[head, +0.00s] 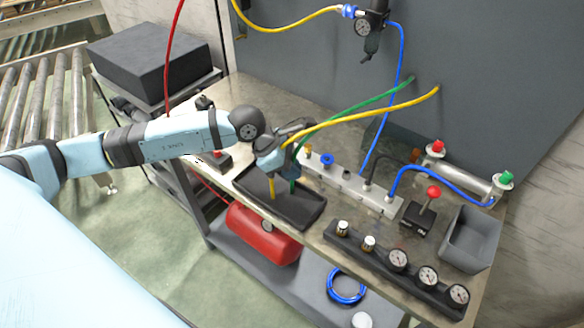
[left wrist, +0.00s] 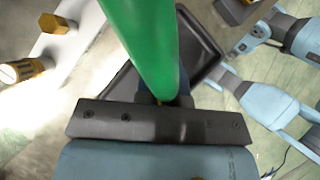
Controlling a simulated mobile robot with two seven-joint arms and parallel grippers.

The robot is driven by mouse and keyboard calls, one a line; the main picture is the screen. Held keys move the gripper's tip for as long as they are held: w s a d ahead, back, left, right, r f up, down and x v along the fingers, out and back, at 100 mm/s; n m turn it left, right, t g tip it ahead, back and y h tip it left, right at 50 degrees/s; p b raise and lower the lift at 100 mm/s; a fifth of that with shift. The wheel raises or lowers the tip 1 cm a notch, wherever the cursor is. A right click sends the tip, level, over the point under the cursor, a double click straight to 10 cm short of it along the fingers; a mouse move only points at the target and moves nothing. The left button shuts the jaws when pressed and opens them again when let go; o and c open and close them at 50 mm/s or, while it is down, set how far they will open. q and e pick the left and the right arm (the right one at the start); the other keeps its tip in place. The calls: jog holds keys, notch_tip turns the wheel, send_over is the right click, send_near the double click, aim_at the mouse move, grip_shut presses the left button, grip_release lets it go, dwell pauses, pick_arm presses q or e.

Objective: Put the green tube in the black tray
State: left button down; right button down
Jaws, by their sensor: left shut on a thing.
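The green tube (head: 352,103) comes from the grey wall panel and arches down to my left gripper (head: 290,172). That gripper is shut on the green tube, which runs large and close through the left wrist view (left wrist: 143,45). A short green end shows below the fingers in the head view, over the black tray (head: 305,218). I cannot tell whether this end touches the tray floor. The tray lies on the bench and shows partly behind the tube in the left wrist view (left wrist: 208,50).
A yellow tube (head: 380,109) runs beside the green one, and a yellow end (head: 272,188) hangs over the tray. A silver manifold (head: 350,187) with fittings stands behind the tray. A gauge block (head: 385,257) and grey bin (head: 470,240) are to the right.

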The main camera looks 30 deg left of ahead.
pick_arm(q)
jog(key=shift+f, duration=0.2)
jog(key=c, duration=1.2)
grip_release()
jog(key=shift+c, duration=0.2)
jog(key=shift+r, duration=0.2)
jog(key=b+v, duration=0.1)
jog(key=v, duration=1.1)
